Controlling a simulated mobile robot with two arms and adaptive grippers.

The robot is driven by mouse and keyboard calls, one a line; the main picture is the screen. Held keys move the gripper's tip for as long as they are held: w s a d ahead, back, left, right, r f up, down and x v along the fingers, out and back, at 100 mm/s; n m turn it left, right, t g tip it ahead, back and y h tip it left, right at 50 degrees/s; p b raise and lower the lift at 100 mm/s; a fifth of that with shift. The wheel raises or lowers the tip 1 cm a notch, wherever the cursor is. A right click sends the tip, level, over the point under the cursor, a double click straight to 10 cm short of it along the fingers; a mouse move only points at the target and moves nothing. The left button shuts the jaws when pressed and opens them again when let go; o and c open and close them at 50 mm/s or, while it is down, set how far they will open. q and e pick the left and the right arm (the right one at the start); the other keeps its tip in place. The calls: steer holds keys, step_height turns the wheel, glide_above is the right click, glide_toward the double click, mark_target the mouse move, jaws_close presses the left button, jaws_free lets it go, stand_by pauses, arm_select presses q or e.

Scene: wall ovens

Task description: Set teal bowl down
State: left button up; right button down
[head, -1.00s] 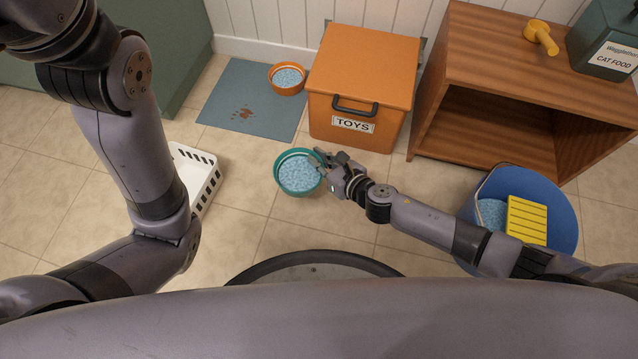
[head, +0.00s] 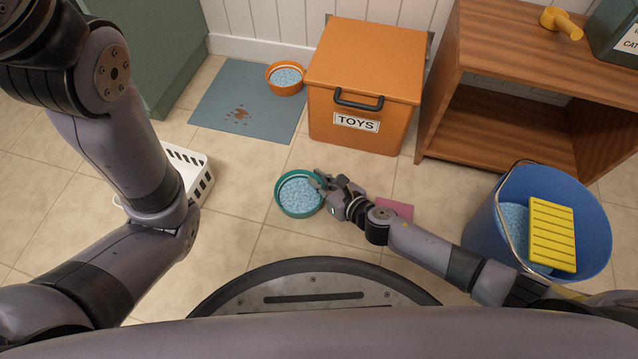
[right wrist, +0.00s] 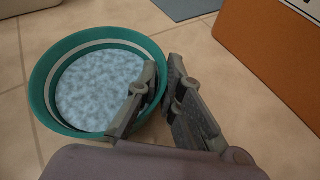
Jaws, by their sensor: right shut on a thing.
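The teal bowl (head: 299,194) is filled with pale blue pieces and looks level. It is in the middle of the head view, in front of the blue mat and the toy box. It also shows in the right wrist view (right wrist: 100,88). My right gripper (head: 322,183) is shut on the bowl's right rim. In the right wrist view, one finger (right wrist: 163,78) is inside the rim and the other outside. I cannot tell whether the bowl's base touches the floor. My left arm shows at the left, but its gripper is out of view.
The blue mat (head: 232,105) has an orange bowl (head: 285,78) at its corner. An orange toy box (head: 362,95) and a wooden shelf (head: 500,110) stand behind. A blue bucket (head: 590,225), white basket (head: 200,180) and pink item (head: 393,209) flank the bowl. Tiles (head: 250,160) nearby are bare.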

steer(key=shift+r, duration=0.1)
steer(key=shift+f, duration=0.2)
steer(key=c, duration=1.7)
jaws_free()
steer(key=shift+r, duration=0.1)
steer(key=shift+r, duration=0.2)
steer(key=p+v, duration=0.4)
steer(key=v, duration=0.6)
steer(key=shift+s+d, duration=0.15)
steer(key=shift+s, duration=0.1)
steer(key=shift+s+d+r, duration=0.3)
steer(key=shift+s+d, duration=0.15)
